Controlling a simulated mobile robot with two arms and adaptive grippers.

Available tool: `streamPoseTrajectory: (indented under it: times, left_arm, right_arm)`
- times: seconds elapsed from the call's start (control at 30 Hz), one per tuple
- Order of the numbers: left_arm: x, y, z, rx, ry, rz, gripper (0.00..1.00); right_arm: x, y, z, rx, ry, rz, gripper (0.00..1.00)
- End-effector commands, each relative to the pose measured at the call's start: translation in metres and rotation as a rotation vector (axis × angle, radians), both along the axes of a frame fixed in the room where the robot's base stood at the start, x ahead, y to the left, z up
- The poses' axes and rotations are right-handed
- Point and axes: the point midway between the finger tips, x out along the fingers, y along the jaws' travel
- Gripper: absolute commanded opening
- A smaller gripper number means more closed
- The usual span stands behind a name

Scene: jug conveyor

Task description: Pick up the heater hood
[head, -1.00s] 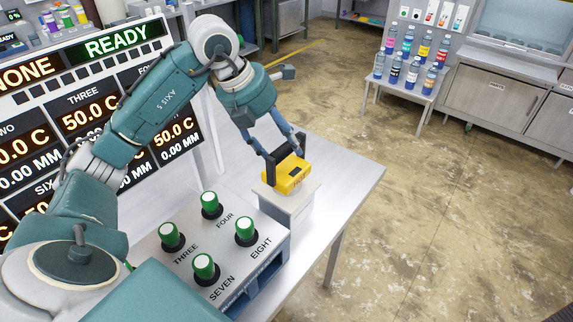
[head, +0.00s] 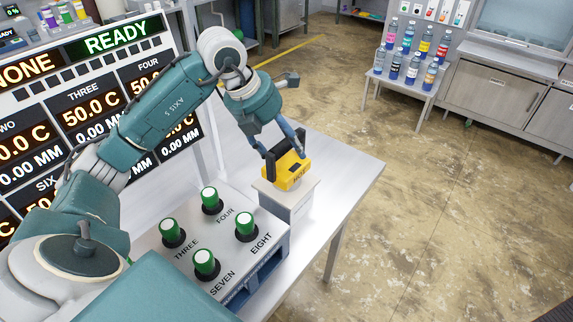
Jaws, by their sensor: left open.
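The yellow heater hood (head: 287,172) sits on a small white block-shaped stand at the right part of the metal table. It has a dark handle or slot on top and dark lettering on its front. My left gripper (head: 287,160) is open, with its dark fingers on either side of the hood, one at its left and one at its far right. I cannot tell whether the fingers touch it. My right gripper is not in view.
The white stand (head: 292,205) is under the hood. A display board (head: 95,110) stands behind my arm. A side table with bottles (head: 400,82) is far right. The floor between is clear.

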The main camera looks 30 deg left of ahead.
Motion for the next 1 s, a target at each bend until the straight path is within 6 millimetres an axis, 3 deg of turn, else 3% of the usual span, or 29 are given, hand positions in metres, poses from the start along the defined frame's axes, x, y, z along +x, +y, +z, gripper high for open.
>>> streamPoseTrajectory:
  times: [0.23,0.53,1.0]
  left_arm:
    - [0.0,0.0001,0.0002,0.0,0.0,0.0,0.56]
    - [-0.0001,0.0002,0.0001,0.0,0.0,0.001,0.0]
    - [0.0003,-0.0003,0.0058,-0.002,-0.002,0.0,0.0]
  right_arm:
    - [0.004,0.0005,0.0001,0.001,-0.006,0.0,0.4]
    - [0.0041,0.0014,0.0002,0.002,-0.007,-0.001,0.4]
    - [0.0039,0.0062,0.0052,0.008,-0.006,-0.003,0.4]
